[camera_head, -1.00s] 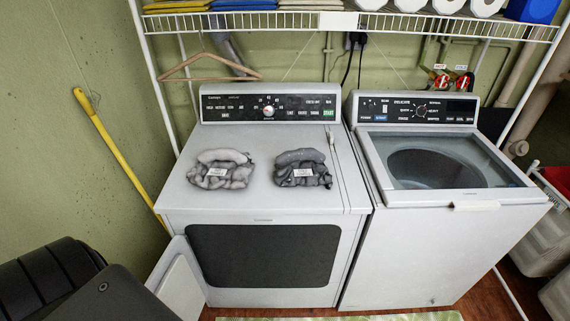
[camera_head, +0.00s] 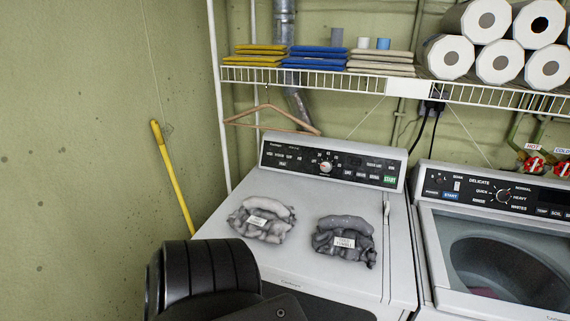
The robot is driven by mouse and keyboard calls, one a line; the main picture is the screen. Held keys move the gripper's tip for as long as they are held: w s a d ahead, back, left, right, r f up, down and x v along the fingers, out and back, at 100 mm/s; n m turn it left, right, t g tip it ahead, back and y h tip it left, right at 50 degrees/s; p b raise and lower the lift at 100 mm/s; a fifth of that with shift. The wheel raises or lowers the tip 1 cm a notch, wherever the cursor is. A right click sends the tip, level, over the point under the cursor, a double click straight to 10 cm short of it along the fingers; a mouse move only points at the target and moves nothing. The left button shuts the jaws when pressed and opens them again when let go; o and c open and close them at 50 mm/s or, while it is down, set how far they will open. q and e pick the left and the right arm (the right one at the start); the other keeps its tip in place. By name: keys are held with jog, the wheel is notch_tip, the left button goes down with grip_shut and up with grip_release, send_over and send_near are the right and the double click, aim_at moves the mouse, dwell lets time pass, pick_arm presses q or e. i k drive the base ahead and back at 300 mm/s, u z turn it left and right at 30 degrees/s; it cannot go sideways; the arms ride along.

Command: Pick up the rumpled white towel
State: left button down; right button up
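Two rumpled cloth bundles lie side by side on top of the left machine (camera_head: 292,267). The left bundle (camera_head: 275,228) is the lighter grey-white one, and the right bundle (camera_head: 331,223) is darker grey. Each has a small white label with print too small to read surely. The lighter one looks most like the white towel. Nothing touches either bundle. A black link of my arm (camera_head: 205,275) shows at the lower left, in front of the machine's front left corner. Neither gripper is in view.
A wire shelf (camera_head: 300,80) above holds folded cloths (camera_head: 318,58) and paper rolls (camera_head: 497,60). A wooden hanger (camera_head: 265,118) hangs below it. The second machine (camera_head: 425,265) stands at right. A yellow pole (camera_head: 173,180) leans at left. The top around the bundles is clear.

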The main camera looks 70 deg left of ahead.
aim_at(266, 218)
jog(key=i, duration=1.1)
jog(key=u, duration=4)
